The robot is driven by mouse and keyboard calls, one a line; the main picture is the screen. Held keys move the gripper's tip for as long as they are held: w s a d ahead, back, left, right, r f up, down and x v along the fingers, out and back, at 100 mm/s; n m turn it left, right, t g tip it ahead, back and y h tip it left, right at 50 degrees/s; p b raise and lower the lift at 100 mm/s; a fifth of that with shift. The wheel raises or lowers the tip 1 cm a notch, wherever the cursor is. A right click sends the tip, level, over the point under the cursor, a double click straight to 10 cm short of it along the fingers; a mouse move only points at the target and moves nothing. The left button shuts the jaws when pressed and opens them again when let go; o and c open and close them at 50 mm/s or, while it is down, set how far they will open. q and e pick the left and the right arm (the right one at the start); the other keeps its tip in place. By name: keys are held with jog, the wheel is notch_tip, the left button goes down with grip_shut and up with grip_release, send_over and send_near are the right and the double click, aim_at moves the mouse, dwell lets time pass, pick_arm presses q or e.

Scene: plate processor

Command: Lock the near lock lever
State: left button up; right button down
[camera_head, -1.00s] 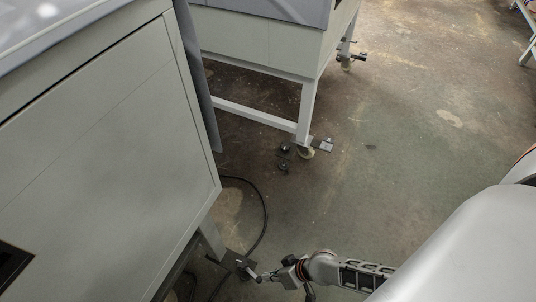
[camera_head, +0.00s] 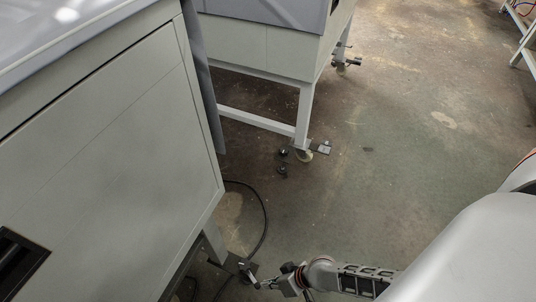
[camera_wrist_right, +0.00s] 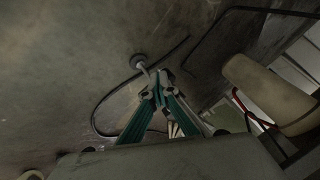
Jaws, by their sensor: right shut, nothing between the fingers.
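The near machine's leg (camera_head: 214,243) comes down at the bottom of the head view. A dark lock lever (camera_head: 236,263) sticks out at its foot, small and partly hidden. My right gripper (camera_head: 257,282) is low, just right of and below this lever; I cannot tell whether they touch. In the right wrist view the teal-sided fingers (camera_wrist_right: 157,92) meet at the tips, shut and empty. A round grey foot with a thin rod (camera_wrist_right: 138,62) shows just beyond them. My left gripper is not in view.
The near machine's grey cabinet (camera_head: 110,150) fills the left side. A second machine (camera_head: 262,55) stands behind, with a lock lever (camera_head: 323,147) at its front foot. A black cable (camera_head: 265,215) loops on the floor by the near leg. Open floor (camera_head: 420,140) lies to the right.

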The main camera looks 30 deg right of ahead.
jog(key=shift+s+a, duration=0.1)
notch_tip(320, 180, up, 10)
dwell(0.9)
jog(key=shift+d, duration=0.2)
